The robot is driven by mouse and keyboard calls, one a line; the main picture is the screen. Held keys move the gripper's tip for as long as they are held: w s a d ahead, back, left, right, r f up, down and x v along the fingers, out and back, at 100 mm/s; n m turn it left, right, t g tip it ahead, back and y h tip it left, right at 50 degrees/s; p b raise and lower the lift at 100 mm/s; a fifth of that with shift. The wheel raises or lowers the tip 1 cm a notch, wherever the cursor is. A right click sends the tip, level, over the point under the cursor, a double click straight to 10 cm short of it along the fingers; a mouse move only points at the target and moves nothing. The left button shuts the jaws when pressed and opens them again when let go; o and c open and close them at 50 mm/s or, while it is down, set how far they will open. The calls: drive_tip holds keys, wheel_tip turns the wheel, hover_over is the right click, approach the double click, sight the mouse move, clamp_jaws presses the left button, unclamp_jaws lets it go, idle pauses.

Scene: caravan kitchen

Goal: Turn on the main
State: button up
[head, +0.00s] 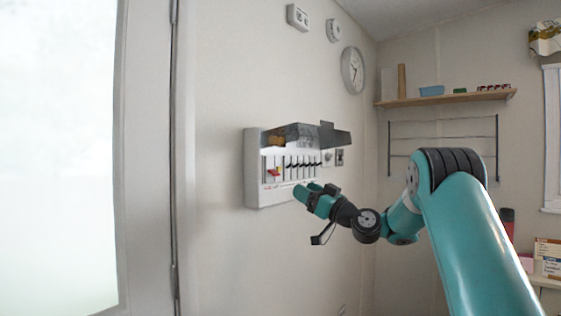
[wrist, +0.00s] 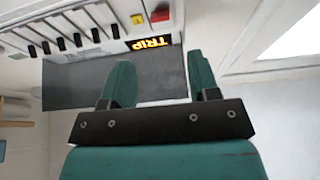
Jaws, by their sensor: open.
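The main is a red switch (head: 273,172) at the left of a white breaker box (head: 252,170) on the wall. It also shows in the wrist view as a red block (wrist: 160,14) at the top edge, beside a yellow button (wrist: 137,19). Whether the red switch is up or down I cannot tell. A row of black breaker switches (head: 302,165) stands to its right. The box's smoky cover (head: 305,135) is raised. My gripper (head: 307,190) is open and empty, in front of the box's lower part, right of and below the red switch; it touches nothing that I can see.
A lit TRIP label (wrist: 150,42) shows by the cover in the wrist view. A door frame (head: 150,160) is at the left. The wall below the box is bare.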

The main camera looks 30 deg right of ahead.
sight(278, 174)
drive_tip(key=p+x, duration=0.8)
drive_tip(key=x, duration=0.1)
drive_tip(key=shift+s, duration=0.1)
drive_tip(key=shift+w+a+r+p, duration=0.1)
drive_tip(key=shift+w+a+p, duration=0.05)
drive_tip(key=shift+w+p, duration=0.35)
drive_tip(key=c, duration=0.9)
